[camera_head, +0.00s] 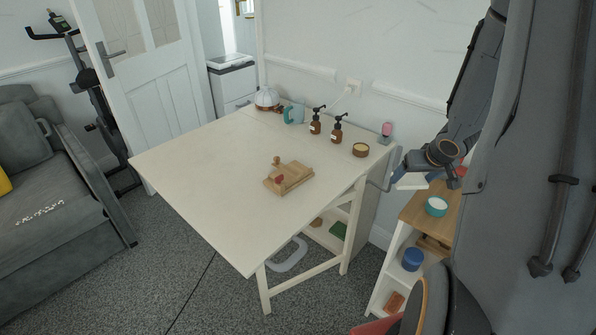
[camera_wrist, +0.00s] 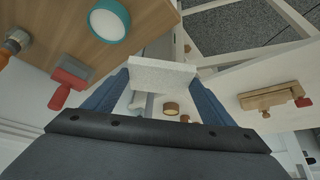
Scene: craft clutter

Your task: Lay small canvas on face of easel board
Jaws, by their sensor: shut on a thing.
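My gripper (camera_wrist: 160,84) is shut on the small canvas (camera_wrist: 163,73), a white slab held between its two blue fingers in the wrist view. In the head view the canvas (camera_head: 411,181) shows as a pale piece below my wrist, beyond the table's right end and above the shelf unit. A light wooden piece with a raised bar and knobs, apparently the easel board (camera_head: 291,183), rests on the middle of the table. It also shows at the right of the wrist view (camera_wrist: 270,98). The canvas is well apart from it.
The white table (camera_head: 215,165) has wide free room left of the wooden piece. Two brown pump bottles (camera_head: 315,126), a wooden bowl (camera_head: 360,150) and a teal mug (camera_head: 294,114) stand along its back. A wood-topped shelf (camera_wrist: 150,22) carries a teal-rimmed cup (camera_wrist: 109,20) and a red tool (camera_wrist: 70,75).

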